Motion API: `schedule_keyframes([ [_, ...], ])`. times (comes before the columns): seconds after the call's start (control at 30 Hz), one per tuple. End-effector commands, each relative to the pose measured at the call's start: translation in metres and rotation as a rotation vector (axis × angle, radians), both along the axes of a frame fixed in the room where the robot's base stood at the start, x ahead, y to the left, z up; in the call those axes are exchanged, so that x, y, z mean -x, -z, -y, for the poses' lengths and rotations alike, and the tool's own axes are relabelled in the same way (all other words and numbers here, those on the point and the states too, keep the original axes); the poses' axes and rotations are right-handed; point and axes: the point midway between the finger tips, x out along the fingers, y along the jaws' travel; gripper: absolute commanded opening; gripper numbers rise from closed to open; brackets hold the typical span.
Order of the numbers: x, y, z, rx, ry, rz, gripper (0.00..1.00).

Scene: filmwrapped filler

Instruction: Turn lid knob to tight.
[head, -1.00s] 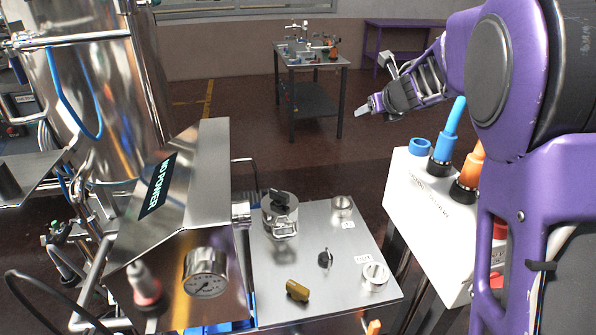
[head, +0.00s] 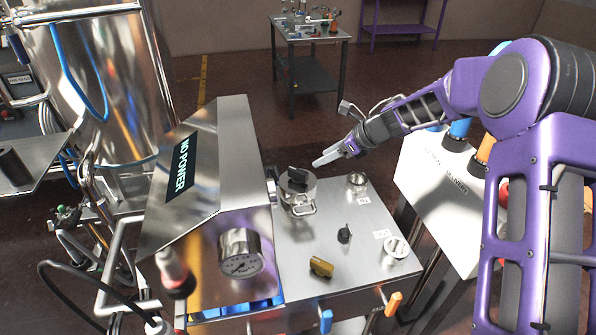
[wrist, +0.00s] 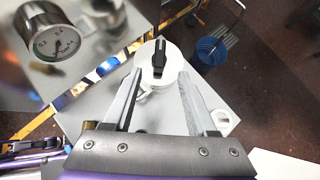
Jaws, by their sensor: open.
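The lid is a round steel cap on a small metal canister (head: 299,199) at the back left of the steel tabletop, with a wire handle on its front. A black lid knob (head: 298,176) stands on top. In the wrist view the knob (wrist: 159,57) lies beyond and between my fingertips, apart from them. My gripper (head: 326,160) is open and empty, a little right of and above the canister. It also shows in the wrist view (wrist: 160,95). Any tight marking on the lid is too small to read.
The tabletop (head: 345,205) also holds a small black knob (head: 344,234), a brass-coloured knob (head: 320,267) and steel fittings (head: 396,247). A steel housing marked NO POWER (head: 235,150) with a gauge (head: 239,253) stands close left. A white box (head: 445,190) stands right.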

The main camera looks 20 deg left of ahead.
Motion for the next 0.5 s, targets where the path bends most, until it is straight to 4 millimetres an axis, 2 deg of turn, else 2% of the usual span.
schedule_keyframes([
  [0.03,-0.001,0.011,-0.009,-0.001,-0.002,-0.003,0.57],
  [0.3,-0.011,0.052,-0.050,-0.001,0.000,-0.003,0.57],
  [0.5,-0.017,0.075,-0.073,0.000,-0.001,-0.001,0.57],
])
